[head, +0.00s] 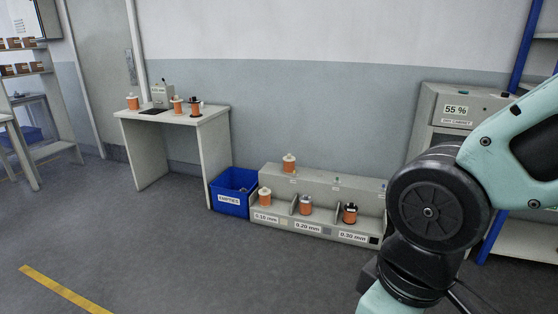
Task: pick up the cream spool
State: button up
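Several spools wound with orange show in the head view, far from me. Cream-looking flanges show on a spool on top of the grey rack (289,163) and on a spool in the rack's left slot (264,197). Two more pale-flanged spools stand on the table, one at the left (133,102) and one near the middle (178,106). The pictures do not settle which one is the cream spool meant. My gripper is out of view; only my arm's links show at the right.
The rack (281,184) also holds a grey-flanged spool (305,205) and a black-flanged spool (350,214). A blue bin (230,204) stands between the rack and the table (212,134). A black-flanged spool (196,108) is on the table. The floor in front is clear.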

aim_at(288, 160)
jog(key=i+j+u, duration=0.1)
jog(key=i, duration=0.65)
jog(key=i+j+u, duration=0.15)
jog(key=i+j, duration=0.15)
jog(key=i, duration=0.5)
jog(key=i+j+z, duration=0.2)
jog(key=i, duration=1.95)
jog(key=i+l, duration=0.1)
jog(key=i, duration=0.3)
jog(key=i+l+z, duration=0.1)
jog(key=i, duration=0.35)
